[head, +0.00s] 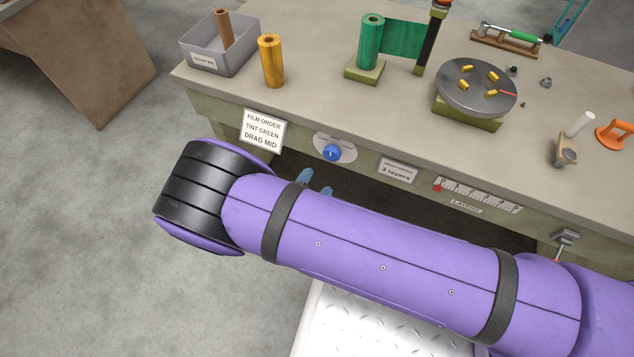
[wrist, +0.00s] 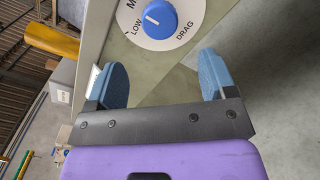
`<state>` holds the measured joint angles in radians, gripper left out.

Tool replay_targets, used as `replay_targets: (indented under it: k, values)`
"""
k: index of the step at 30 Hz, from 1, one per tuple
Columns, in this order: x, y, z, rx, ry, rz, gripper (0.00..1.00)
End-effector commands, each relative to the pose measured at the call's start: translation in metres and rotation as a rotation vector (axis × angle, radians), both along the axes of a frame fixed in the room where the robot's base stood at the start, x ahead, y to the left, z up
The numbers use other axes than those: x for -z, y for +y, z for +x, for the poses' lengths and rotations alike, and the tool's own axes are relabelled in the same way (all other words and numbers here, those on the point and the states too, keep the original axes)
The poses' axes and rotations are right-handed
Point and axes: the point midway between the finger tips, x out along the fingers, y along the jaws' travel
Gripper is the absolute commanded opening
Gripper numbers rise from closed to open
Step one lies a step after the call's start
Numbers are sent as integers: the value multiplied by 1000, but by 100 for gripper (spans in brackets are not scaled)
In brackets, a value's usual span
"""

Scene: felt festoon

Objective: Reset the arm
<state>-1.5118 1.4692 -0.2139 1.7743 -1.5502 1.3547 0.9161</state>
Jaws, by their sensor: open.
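My purple arm stretches across the front of the workbench in the head view. My gripper (wrist: 164,78) shows in the wrist view with its two blue fingers wide apart and nothing between them. In the head view only the blue fingertips (head: 315,183) show past my forearm, just below the blue drag knob (head: 332,153). The knob also shows in the wrist view (wrist: 160,19), ahead of the fingers and apart from them, on a dial marked LOW and DRAG. The rest of the gripper is hidden behind my arm in the head view.
The workbench (head: 310,62) carries a grey bin (head: 203,62), a yellow roll (head: 271,62), a green roll (head: 371,42) with film drawn to a post, and a round turntable (head: 465,98) with yellow pieces. A small lever (head: 564,240) juts from the bench front. Open floor lies left.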

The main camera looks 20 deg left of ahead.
Motion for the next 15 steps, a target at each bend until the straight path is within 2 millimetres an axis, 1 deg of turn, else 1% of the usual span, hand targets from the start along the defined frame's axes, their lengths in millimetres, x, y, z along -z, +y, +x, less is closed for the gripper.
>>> replay_targets:
  k: [8, 10, 13, 15]
  values:
    - [0, 0, 0, 0, 0, 0, 77]
    - [-3, 0, 2, 8, 1, 3, 77]
    - [-15, -2, 10, 50, 8, 17, 77]
    - [-33, -6, 20, 107, 18, 38, 77]
